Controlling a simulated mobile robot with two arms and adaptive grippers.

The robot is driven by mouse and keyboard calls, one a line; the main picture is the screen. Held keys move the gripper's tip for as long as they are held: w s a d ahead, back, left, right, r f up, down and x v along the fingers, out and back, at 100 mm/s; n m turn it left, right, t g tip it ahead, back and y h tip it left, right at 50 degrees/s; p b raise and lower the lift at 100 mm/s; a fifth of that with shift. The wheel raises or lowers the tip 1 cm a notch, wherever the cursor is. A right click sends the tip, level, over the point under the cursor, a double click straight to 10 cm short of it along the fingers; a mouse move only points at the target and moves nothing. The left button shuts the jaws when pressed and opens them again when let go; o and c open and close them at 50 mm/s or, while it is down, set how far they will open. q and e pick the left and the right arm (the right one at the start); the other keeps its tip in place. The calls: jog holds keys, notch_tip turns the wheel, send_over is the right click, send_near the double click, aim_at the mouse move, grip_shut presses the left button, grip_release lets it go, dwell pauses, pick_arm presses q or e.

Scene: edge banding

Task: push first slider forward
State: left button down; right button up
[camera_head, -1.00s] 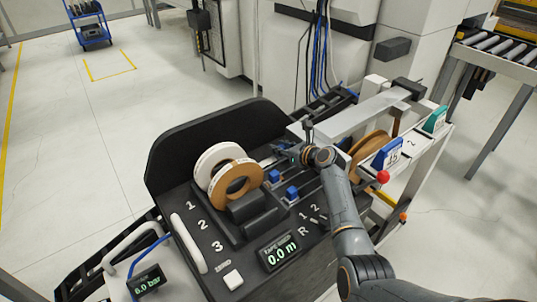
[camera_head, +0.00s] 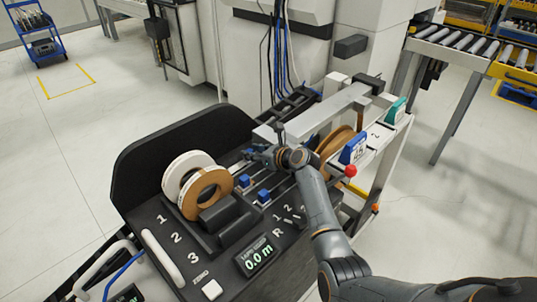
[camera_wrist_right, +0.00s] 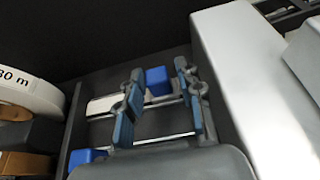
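Two blue slider knobs (camera_head: 243,182) (camera_head: 263,197) sit on rails of the dark panel in the head view. My right gripper (camera_head: 258,154) is over the rail furthest from me, further along toward the metal bar than these knobs. In the right wrist view its fingers (camera_wrist_right: 160,108) are apart. A blue knob (camera_wrist_right: 158,80), seemingly the first slider, shows in the gap between them; I cannot tell whether they touch it. The head view hides this knob behind the gripper. Another blue knob (camera_wrist_right: 85,156) is at the lower left. My left gripper is not in view.
A white tape roll (camera_head: 185,168) and a brown one (camera_head: 215,183) stand left of the sliders. A long metal bar (camera_head: 315,112) lies close to the right of the gripper. A red ball knob (camera_head: 350,170) is near my right arm. A display (camera_head: 256,257) reads 0.0 m.

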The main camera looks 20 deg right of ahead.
jog(key=v, duration=1)
jog(key=shift+s+d, duration=0.1)
jog(key=shift+r, duration=0.1)
